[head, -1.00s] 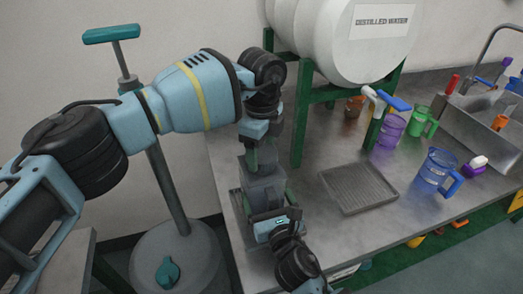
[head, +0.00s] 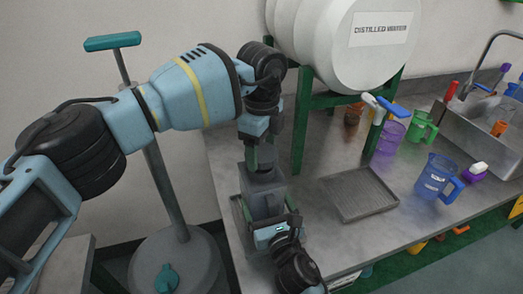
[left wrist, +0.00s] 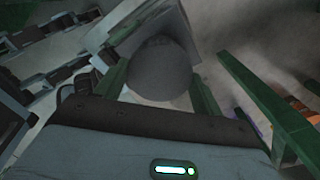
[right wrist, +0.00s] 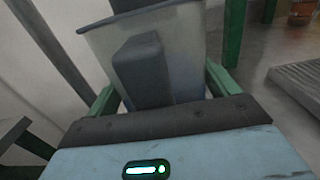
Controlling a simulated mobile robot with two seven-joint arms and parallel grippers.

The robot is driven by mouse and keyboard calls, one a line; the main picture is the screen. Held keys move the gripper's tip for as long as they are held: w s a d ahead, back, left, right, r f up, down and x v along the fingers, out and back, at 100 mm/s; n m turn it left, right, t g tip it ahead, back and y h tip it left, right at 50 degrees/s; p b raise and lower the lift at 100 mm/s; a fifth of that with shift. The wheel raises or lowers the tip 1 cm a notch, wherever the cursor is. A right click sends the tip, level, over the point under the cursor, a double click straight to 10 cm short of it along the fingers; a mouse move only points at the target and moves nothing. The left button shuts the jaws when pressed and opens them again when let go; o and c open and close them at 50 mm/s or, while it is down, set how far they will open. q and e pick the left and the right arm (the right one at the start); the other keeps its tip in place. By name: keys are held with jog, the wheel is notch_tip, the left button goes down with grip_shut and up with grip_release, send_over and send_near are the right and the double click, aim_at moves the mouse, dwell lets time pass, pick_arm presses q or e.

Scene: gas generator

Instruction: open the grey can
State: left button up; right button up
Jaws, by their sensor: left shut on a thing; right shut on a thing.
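The grey can (head: 262,196) stands upright at the left end of the metal bench. My left gripper (head: 262,158) reaches down from above and is shut on the can's round grey cap (left wrist: 158,68), which sits between its green fingers in the left wrist view. My right gripper (head: 276,216) is low at the front of the can and shut on it. In the right wrist view, the can's grey body and upright handle block (right wrist: 143,72) stand between the green fingers. The fingers' exact contact on the can is partly hidden.
A drain tray (head: 360,194) lies right of the can. A white distilled water barrel (head: 345,50) rests on a green stand behind. A blue jug (head: 435,176), a purple cup (head: 390,136) and a green mug (head: 422,128) stand further right, near the sink (head: 475,120).

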aim_at(261, 152)
pick_arm(q)
jog(key=shift+r, duration=1.55)
pick_arm(e)
jog(key=o, duration=1.7)
pick_arm(q)
jog(key=shift+f, duration=0.65)
pick_arm(e)
jog(key=v, duration=1.2)
